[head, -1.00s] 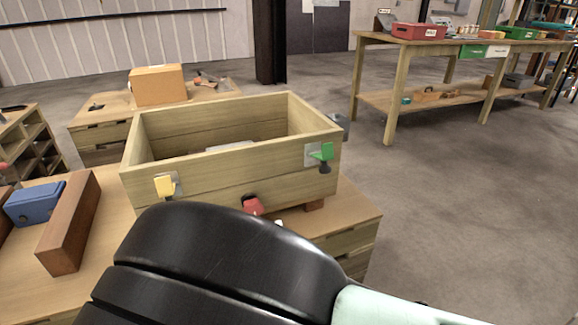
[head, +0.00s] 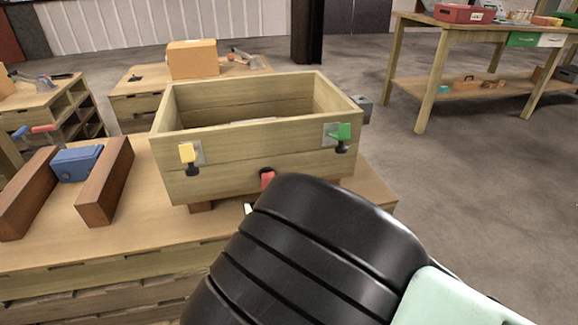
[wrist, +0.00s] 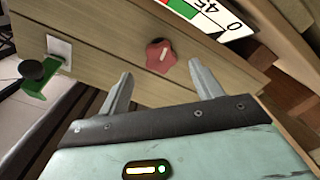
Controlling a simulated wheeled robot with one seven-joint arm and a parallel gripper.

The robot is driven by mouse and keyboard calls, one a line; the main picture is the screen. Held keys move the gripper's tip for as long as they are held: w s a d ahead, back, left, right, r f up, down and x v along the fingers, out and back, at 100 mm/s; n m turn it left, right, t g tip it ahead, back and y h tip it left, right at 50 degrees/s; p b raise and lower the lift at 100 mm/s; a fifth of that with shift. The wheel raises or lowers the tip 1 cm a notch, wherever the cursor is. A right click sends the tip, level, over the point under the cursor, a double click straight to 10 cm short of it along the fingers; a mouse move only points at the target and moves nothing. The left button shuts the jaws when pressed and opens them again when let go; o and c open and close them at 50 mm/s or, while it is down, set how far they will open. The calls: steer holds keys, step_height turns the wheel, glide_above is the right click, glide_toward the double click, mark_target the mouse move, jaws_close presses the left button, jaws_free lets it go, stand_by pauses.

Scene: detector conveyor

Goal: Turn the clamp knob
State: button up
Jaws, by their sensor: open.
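The red clamp knob (head: 267,178) is on the lower front of the wooden box (head: 240,161), partly hidden behind my black arm in the head view. In the wrist view the red star-shaped knob (wrist: 160,56), with a pale mark on it, lies ahead of the fingertips and between their lines. My gripper (wrist: 165,78) is open, its two grey fingers apart and empty. I see no contact with the knob. In the head view my arm covers most of my gripper.
A green latch (head: 340,132) and a yellow latch (head: 187,153) are on the box front. A dial scale (wrist: 205,14) with red and green bands is above the knob. A blue clamp block (head: 77,163) sits between brown wooden blocks at left. Open floor lies right.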

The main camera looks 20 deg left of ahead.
mark_target(269, 180)
steer(key=b+x, duration=0.1)
steer(key=x, duration=0.6)
steer(key=shift+w+a, duration=0.15)
steer(key=c, duration=1)
